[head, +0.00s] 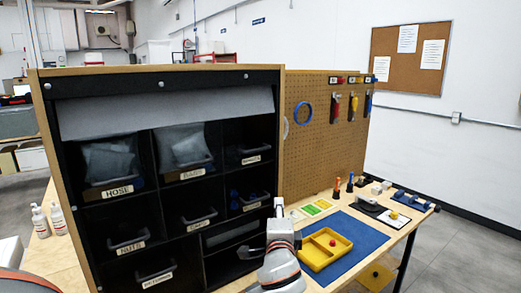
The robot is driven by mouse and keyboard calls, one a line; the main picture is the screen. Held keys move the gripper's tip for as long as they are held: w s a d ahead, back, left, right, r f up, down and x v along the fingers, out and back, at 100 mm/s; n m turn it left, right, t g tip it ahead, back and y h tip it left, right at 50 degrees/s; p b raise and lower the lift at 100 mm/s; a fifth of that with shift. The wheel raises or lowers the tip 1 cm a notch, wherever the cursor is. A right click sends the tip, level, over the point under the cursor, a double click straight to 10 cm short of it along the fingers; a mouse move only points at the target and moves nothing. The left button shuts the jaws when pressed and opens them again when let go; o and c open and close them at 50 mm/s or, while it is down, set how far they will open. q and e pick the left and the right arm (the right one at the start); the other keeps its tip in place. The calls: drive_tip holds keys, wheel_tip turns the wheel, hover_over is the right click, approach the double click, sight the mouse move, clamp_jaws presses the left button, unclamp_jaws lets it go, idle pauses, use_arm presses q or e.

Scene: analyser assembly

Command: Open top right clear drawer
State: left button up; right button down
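The black cabinet (92,192) holds a grid of clear drawers with handles and white labels. The top right clear drawer (250,150) sits at the upper right of the grid. Its handle and label show, its inside looks dark, and it appears shut. My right arm comes up from the bottom, in front of the cabinet's lower right corner. Its gripper (279,208) seems to be the thin pale part at the arm's top, below and right of that drawer and apart from it. Its finger opening cannot be made out. My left gripper is out of view.
A pegboard (323,125) with hanging tools stands right of the cabinet. The table (402,232) holds a blue mat (372,240), a yellow tray (318,259) and several small parts. White bottles (59,219) stand at the left.

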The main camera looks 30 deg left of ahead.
sight(258, 150)
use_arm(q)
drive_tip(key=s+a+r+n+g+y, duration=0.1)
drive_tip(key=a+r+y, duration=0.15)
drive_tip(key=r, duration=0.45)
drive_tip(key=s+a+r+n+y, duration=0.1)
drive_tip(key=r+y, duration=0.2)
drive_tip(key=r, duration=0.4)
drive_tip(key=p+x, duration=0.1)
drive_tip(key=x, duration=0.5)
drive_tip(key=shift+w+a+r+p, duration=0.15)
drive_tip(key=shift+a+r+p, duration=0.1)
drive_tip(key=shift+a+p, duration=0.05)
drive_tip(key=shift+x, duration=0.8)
use_arm(e)
drive_tip(key=shift+s+d, duration=0.25)
drive_tip(key=shift+d, duration=0.7)
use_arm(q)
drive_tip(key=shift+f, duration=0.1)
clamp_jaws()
